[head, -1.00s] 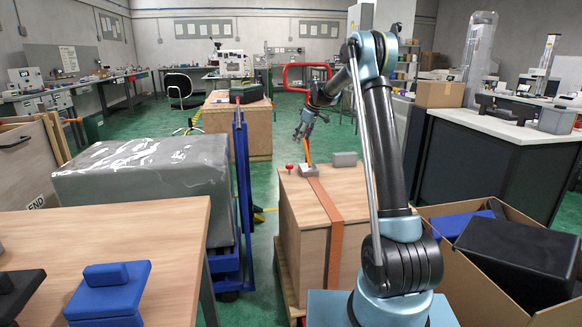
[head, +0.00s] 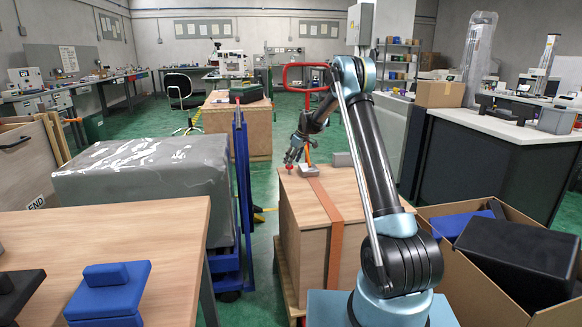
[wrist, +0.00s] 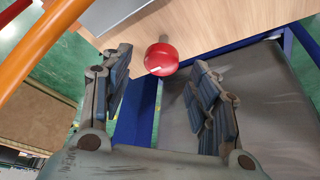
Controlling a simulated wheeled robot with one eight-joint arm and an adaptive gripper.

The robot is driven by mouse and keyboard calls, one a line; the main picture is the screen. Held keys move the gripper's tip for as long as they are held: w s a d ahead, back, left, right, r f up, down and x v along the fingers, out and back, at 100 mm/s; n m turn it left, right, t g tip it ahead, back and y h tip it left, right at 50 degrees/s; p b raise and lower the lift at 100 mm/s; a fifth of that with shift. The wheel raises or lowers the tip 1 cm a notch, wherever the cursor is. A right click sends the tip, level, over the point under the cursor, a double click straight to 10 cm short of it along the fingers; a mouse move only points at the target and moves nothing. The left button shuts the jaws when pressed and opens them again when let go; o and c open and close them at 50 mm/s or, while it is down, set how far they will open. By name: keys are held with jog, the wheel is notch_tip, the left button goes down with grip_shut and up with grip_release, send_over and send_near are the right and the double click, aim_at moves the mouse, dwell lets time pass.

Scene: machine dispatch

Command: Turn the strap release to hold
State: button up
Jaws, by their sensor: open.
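A round red knob (wrist: 162,60) with a white mark stands on a grey stem at the edge of the wooden crate top. In the head view the knob (head: 289,168) is just below my gripper (head: 290,158). In the wrist view my gripper (wrist: 160,84) is open, its two fingers spread either side of the knob's line, with no contact visible. A grey block (head: 309,171) sits beside the knob on the orange strap (head: 334,235) that runs over the crate (head: 299,226). An orange bar (wrist: 40,45) crosses the wrist view's upper left.
A blue cart (head: 240,180) with a grey wrapped load (head: 145,180) stands left of the crate. A second grey block (head: 343,159) lies at the crate's back. An open carton (head: 560,312) is at the right and a wooden table (head: 170,222) at the front left.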

jog(key=shift+x, duration=1.5)
jog(key=c, duration=1)
